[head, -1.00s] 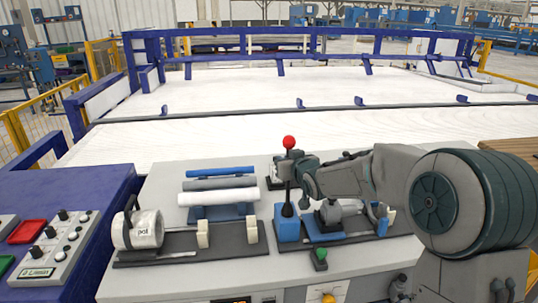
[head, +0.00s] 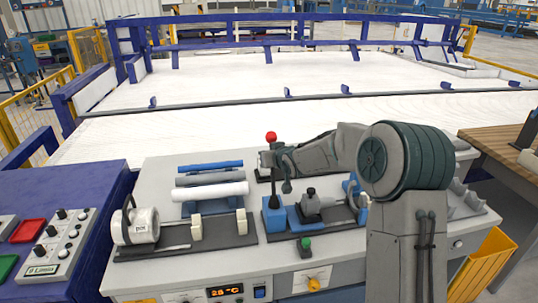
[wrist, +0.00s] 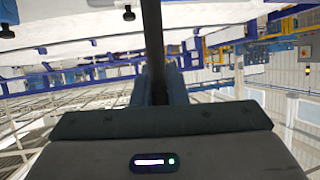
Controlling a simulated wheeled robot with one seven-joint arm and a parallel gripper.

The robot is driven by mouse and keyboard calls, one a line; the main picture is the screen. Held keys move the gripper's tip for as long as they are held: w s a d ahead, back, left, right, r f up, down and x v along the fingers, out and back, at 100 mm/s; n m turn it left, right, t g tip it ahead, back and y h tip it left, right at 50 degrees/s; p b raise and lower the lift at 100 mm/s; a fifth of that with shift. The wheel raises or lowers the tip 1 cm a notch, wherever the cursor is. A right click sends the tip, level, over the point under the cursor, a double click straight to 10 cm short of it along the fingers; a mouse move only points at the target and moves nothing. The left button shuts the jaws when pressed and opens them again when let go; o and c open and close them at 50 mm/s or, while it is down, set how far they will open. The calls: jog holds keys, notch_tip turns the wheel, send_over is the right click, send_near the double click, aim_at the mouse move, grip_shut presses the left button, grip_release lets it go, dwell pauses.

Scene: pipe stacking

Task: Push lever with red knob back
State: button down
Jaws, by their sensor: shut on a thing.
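The red knob (head: 271,137) tops a dark upright lever (head: 274,196) that rises from a blue base block (head: 273,220) on the worktop. My gripper (head: 277,162) reaches in from the right, a little below the knob, and is shut on the lever. In the wrist view the lever's dark rod (wrist: 152,40) runs up between my gripper's fingers (wrist: 157,85). My gripper partly hides the lever's upper shaft in the head view. The lever looks close to upright; I cannot tell its exact tilt.
A green knob (head: 305,243) is in front. A yellow bin (head: 482,268) stands at right.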

jog(key=c, duration=1.5)
grip_release()
jog(key=shift+w+d+r, duration=0.15)
jog(key=shift+w, duration=0.05)
jog(key=shift+o, duration=0.2)
jog(key=shift+s, duration=0.1)
jog(key=p+v, duration=0.1)
jog(key=v, duration=1.2)
jog(key=shift+s+d, duration=0.2)
jog(key=shift+s, duration=0.05)
jog(key=shift+r, duration=0.1)
